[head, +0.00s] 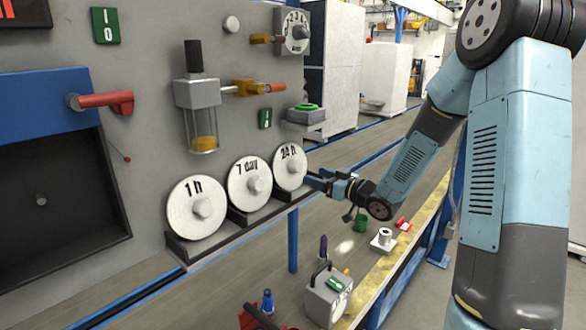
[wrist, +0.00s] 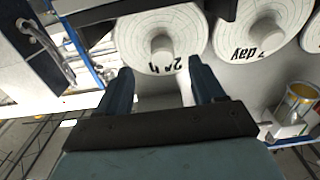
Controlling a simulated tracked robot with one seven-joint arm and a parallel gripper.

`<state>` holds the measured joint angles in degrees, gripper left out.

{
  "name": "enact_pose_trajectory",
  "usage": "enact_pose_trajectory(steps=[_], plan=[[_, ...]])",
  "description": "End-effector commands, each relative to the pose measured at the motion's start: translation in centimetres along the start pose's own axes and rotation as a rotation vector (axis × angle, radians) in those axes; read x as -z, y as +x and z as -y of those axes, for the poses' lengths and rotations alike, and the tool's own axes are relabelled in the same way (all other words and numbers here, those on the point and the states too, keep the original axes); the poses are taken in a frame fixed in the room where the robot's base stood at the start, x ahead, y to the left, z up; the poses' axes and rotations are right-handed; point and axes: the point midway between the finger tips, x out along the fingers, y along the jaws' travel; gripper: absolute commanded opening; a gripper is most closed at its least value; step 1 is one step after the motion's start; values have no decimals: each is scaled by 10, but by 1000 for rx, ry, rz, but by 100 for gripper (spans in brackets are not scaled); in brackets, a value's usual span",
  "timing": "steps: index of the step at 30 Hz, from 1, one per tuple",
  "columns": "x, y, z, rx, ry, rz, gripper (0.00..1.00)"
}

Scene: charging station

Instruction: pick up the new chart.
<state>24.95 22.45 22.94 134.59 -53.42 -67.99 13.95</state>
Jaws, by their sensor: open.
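Three round white charts with central knobs stand in dark holders on the grey panel: the 1 h chart (head: 190,212), the 7 day chart (head: 245,186) and the 24 h chart (head: 291,160). None is marked as new. My gripper (head: 314,178) is just right of the 24 h chart in the head view. In the wrist view, my gripper (wrist: 158,88) is open, and the 24 h chart (wrist: 140,40) with its knob lies ahead beyond the fingertips. The 7 day chart (wrist: 262,30) is to its right there. Nothing is between the fingers; contact with the chart cannot be told.
A glass oiler (head: 203,140) with yellow fluid hangs above the charts. A red-handled valve (head: 105,101) and a dark recess (head: 55,200) are at left. A grey case (head: 327,298), a white spool (head: 384,237) and other small items are on the lower right.

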Motion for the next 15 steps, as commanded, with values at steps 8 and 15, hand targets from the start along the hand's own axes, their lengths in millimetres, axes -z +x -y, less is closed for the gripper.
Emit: enact_pose_trajectory(steps=[8,15], plan=[[0,23,0,-1,1,1,68],[1,41,2,2,0,0,68]])
